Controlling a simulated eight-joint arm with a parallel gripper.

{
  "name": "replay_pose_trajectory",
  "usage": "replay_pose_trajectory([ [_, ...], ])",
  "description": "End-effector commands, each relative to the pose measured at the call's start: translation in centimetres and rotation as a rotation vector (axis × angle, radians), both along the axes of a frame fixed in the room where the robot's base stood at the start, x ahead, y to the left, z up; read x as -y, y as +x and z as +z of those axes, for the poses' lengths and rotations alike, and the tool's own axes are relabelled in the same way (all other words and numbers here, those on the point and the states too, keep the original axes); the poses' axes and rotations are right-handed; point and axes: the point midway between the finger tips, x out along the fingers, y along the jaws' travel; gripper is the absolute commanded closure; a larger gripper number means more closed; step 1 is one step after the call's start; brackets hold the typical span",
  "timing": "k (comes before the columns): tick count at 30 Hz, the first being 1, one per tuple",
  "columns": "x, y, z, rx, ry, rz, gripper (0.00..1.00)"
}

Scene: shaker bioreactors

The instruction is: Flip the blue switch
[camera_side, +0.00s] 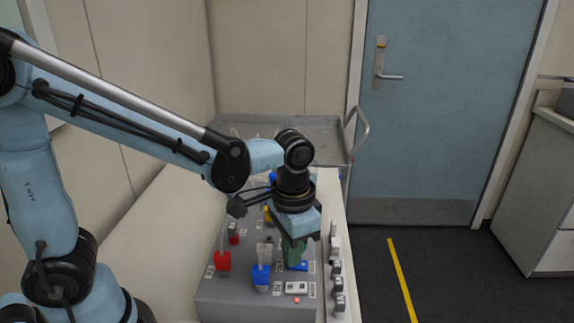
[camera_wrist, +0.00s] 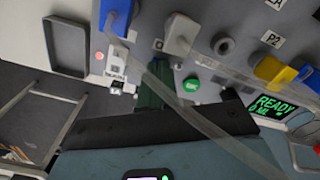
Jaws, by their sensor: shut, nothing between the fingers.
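My gripper (camera_side: 294,252) points down over the right part of the grey panel (camera_side: 235,300), its green fingers together and empty. The fingers (camera_wrist: 150,92) also show in the wrist view, beside a white block (camera_wrist: 118,68). A small blue part (camera_side: 299,266) sits on the panel right by the fingertips in the side view, partly hidden by them. Whether they touch it I cannot tell. A blue plug-like part (camera_side: 261,275) stands to the left of it. A blue part (camera_wrist: 118,18) shows at the top left of the wrist view. I cannot tell which blue part is the switch.
A red plug-like part (camera_side: 222,262) stands left on the panel. The wrist view shows a white plug (camera_wrist: 180,35), a yellow one (camera_wrist: 272,70), a green button (camera_wrist: 191,85) and a READY display (camera_wrist: 268,106). A clear tube crosses the view near my gripper.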

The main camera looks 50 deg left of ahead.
Motion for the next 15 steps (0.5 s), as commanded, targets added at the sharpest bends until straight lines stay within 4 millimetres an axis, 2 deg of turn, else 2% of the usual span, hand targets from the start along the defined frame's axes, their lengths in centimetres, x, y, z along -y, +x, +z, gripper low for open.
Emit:
replay_pose_trajectory([
  [8, 0.0, 0.0, -0.2, 0.0, 0.0, 0.0, 1.0],
  [15, 0.0, 0.0, 1.2, 0.0, 0.0, 0.0, 1.0],
])
